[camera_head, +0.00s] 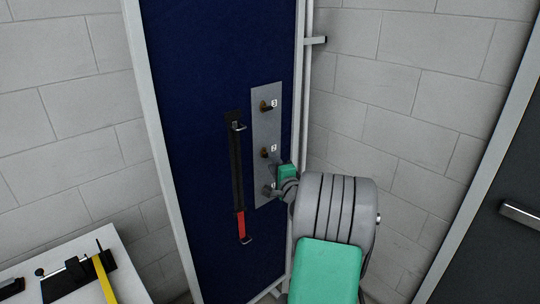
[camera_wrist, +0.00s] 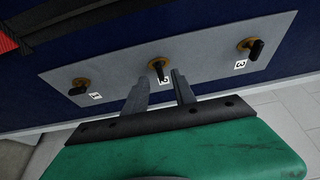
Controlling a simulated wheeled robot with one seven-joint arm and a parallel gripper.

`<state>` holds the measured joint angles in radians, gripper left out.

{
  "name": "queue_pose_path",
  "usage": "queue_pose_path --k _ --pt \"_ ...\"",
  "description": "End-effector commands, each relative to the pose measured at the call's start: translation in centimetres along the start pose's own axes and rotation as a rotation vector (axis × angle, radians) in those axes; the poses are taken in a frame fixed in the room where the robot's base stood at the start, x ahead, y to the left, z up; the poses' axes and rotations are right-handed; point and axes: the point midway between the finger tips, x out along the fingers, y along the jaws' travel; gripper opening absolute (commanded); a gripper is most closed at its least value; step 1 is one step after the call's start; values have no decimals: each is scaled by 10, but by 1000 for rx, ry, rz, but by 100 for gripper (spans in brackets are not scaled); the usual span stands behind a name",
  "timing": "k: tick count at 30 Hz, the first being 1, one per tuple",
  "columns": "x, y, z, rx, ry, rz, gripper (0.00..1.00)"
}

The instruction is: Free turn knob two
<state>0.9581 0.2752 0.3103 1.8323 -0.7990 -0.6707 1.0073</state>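Knob two (camera_head: 267,152) is the middle of three knobs on a grey plate (camera_head: 262,92) fixed to a blue panel. In the wrist view knob two (camera_wrist: 158,68) has a brass base and a dark handle, with a white "2" label partly covered. My gripper (camera_wrist: 159,80) is open, its two fingers apart. In that view the fingertips appear just below and to either side of knob two's handle. I cannot tell whether they touch it. In the head view my gripper (camera_head: 275,164) is at the plate, just below knob two.
Knob three (camera_wrist: 250,46) and knob one (camera_wrist: 79,86) stand on either side along the plate. A black and red handle bar (camera_head: 238,180) is mounted left of the plate. A white table (camera_head: 85,252) with a yellow-handled item stands at lower left. A pipe runs along the panel's right edge.

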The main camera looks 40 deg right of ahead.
Motion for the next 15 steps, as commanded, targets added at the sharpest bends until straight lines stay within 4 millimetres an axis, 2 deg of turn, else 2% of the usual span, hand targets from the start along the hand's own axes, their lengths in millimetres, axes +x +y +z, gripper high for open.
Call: queue_pose_path --k 3,6,15 --pt "24 -3 1 -1 -2 2 32" --pt "37 -2 0 -2 0 2 32" --pt "43 0 -1 -3 2 1 32"
